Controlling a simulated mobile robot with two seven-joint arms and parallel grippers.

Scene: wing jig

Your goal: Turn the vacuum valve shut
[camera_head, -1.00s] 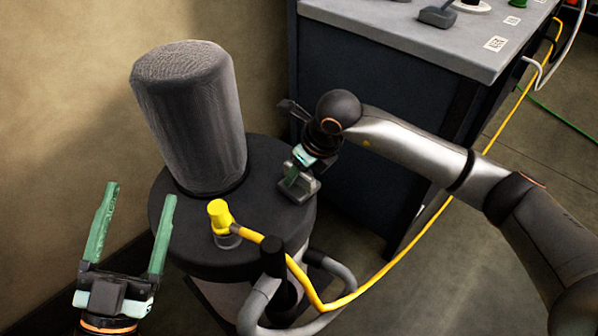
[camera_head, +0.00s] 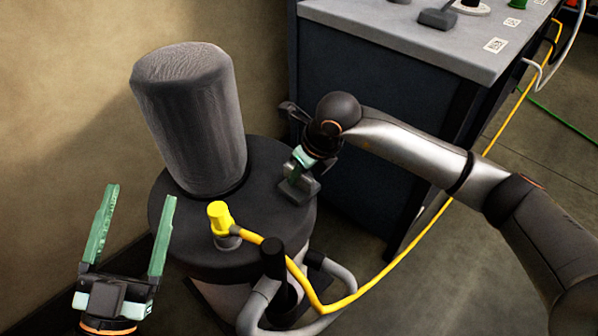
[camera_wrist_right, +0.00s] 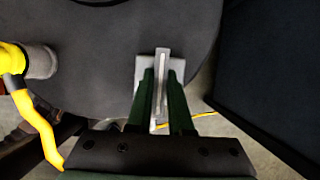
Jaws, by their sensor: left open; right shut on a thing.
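The vacuum valve (camera_head: 297,191) is a small grey block with an upright flat handle, on the right part of the dark round lid (camera_head: 265,160). In the right wrist view its pale handle (camera_wrist_right: 162,70) stands between the green fingers, above its grey base. My right gripper (camera_head: 299,176) comes down from above and is shut on this handle; the fingers partly hide it. My left gripper (camera_head: 139,190) is open and empty, left of the lid, fingers pointing up in the picture.
A tall grey cylinder (camera_head: 190,120) stands on the lid near the wall. A yellow fitting (camera_head: 219,217) with a yellow hose (camera_head: 365,286) sits at the lid's front. A workbench (camera_head: 400,35) stands close behind my right gripper.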

